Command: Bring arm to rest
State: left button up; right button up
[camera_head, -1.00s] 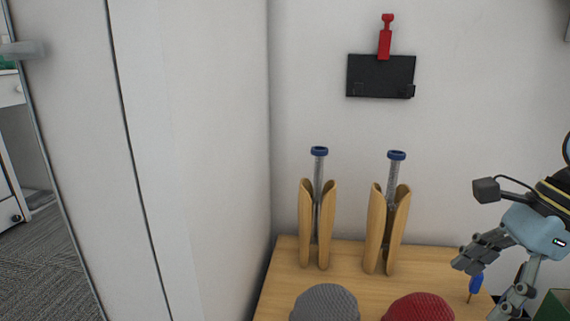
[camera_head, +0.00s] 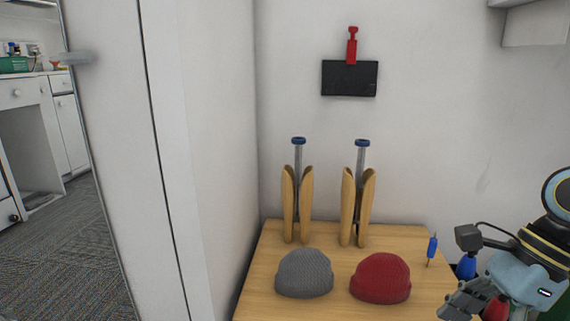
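My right gripper (camera_head: 472,308) comes in from the right at the lower right corner of the head view, by the right part of the wooden table (camera_head: 335,304). Its grey fingers look spread apart, and the lower finger is partly cut off by the frame edge. A red object (camera_head: 497,309) shows among the fingers, seemingly behind them; no grip on it is visible. A blue-handled screwdriver (camera_head: 432,247) is upright at the table's right side, apart from the gripper. My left gripper is out of view.
A grey beanie (camera_head: 304,274) and a red beanie (camera_head: 380,279) sit at the front. Two wooden holders (camera_head: 290,205) (camera_head: 365,208) with blue-capped tubes stand behind. A blue object (camera_head: 467,267) is beside my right wrist. A wall rises at the table's left.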

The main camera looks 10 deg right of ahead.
jog(key=s+a+f+n+g+h, duration=0.2)
jog(key=s+f+n, duration=0.5)
jog(key=s+f, duration=1.35)
jog(key=s+d+f+n+t+h, duration=0.1)
jog(key=d+f+n+h, duration=0.15)
jog(key=n, duration=0.45)
jog(key=d+f+n+t+h, duration=0.15)
jog(key=f+n, duration=0.25)
jog(key=n, duration=0.4)
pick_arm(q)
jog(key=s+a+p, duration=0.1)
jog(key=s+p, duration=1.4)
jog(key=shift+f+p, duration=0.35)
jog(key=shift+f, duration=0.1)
pick_arm(e)
jog(key=s+f, duration=0.1)
jog(key=s, duration=1.4)
jog(key=shift+s, duration=0.15)
